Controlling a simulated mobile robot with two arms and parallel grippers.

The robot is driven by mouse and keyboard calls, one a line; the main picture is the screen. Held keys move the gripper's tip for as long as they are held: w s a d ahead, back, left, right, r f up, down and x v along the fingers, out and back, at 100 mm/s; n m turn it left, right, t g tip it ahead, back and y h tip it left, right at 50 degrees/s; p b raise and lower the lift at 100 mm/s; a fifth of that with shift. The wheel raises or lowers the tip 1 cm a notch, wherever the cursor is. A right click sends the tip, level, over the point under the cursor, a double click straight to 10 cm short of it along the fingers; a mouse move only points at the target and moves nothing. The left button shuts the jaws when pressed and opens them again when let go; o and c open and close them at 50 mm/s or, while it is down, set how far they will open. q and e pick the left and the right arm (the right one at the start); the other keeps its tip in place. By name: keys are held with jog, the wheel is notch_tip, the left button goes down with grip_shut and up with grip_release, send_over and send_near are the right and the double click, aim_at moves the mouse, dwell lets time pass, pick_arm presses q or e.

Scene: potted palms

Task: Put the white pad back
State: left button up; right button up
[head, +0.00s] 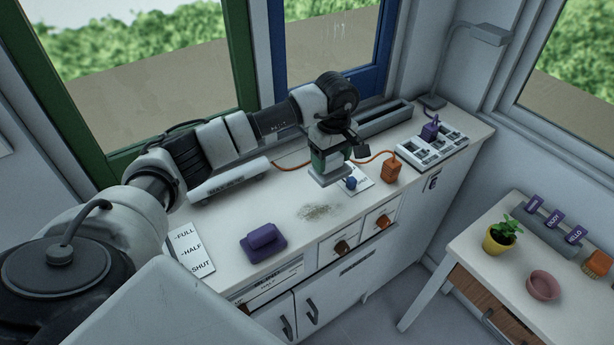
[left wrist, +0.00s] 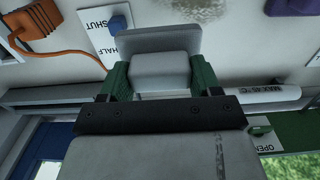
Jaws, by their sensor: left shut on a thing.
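My left gripper (head: 331,150) is shut on the white pad (head: 329,179), above the back middle of the counter. In the left wrist view the pad's pale block (left wrist: 160,72) sits between the green fingers (left wrist: 160,82), with its wider plate (left wrist: 158,40) beyond. The pad looks held above the counter (head: 225,220), though the exact gap is hard to tell. A brownish smudge (head: 318,211) lies on the counter in front of it. A purple pad (head: 263,242) rests nearer the front left. My right gripper is not in view.
A card with a blue knob (head: 351,183) and an orange block with a cord (head: 391,168) are right of the pad. A switch panel (head: 450,146) and dark trough (head: 384,119) stand at the back right. A white tube (head: 229,181) lies left. A side table (head: 465,250) holds a plant.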

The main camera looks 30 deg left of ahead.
aim_at(309, 169)
pick_arm(q)
jog(key=s+a+f+p, duration=0.1)
jog(key=a, duration=0.1)
jog(key=s+a+f+p, duration=0.1)
jog(key=s+a+f, duration=0.1)
jog(key=shift+s+a+f, duration=0.25)
jog(key=shift+a+f, duration=0.05)
jog(key=shift+f, duration=0.15)
notch_tip(309, 169, down, 3)
jog(key=shift+f+p, duration=0.1)
jog(key=shift+p, duration=1.05)
jog(key=shift+f, duration=0.3)
jog(key=o, duration=0.9)
jog(key=shift+c, duration=0.2)
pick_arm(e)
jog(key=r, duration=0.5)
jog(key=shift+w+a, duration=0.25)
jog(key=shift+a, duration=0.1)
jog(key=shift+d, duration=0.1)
